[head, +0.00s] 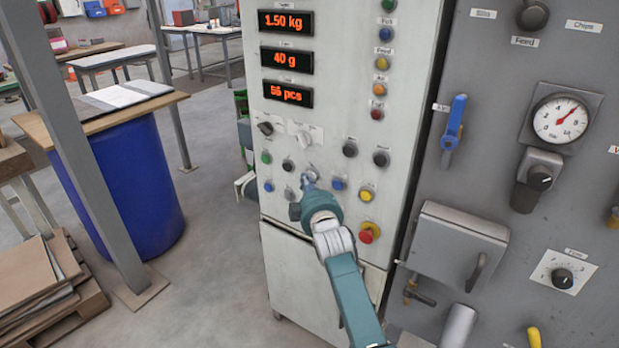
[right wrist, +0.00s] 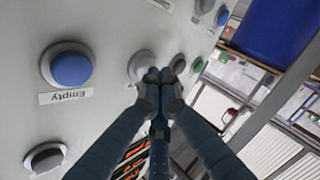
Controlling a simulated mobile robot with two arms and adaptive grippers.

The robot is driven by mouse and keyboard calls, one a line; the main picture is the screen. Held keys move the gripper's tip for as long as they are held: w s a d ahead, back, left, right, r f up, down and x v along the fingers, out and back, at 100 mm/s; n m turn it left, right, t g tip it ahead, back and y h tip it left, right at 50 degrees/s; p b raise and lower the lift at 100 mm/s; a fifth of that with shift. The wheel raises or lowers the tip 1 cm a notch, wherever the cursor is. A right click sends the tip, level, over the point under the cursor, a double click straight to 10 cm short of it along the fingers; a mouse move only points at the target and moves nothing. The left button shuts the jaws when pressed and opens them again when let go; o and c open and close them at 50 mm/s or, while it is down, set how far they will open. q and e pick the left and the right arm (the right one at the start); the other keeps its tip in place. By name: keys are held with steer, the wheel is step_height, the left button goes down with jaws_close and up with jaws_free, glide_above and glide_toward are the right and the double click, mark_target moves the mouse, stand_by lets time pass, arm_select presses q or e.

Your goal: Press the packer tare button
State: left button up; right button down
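The packer's white control panel (head: 330,120) stands in front of me with several buttons. No tare label is readable, so I cannot tell which button is tare. My right gripper (head: 309,181) is at the lower button rows and covers part of them. In the right wrist view its fingertips (right wrist: 160,76) are together, with nothing seen between them. They are right beside a pale round button (right wrist: 139,66); whether they touch it cannot be told. A blue button (right wrist: 71,68) labelled "Empty" is to their left. My left gripper is not in view.
Lit displays (head: 286,57) sit above the buttons. A grey panel (head: 480,120) with a gauge (head: 561,118) and blue lever (head: 453,125) is at right. A blue barrel (head: 140,190) stands left.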

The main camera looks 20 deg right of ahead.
steer(key=shift+w+d, duration=0.1)
steer(key=shift+d, duration=0.1)
stand_by(0.3)
steer(key=shift+s+a+p, duration=0.4)
steer(key=shift+s+a, duration=0.1)
steer(key=shift+a, duration=0.1)
steer(key=shift+a, duration=0.1)
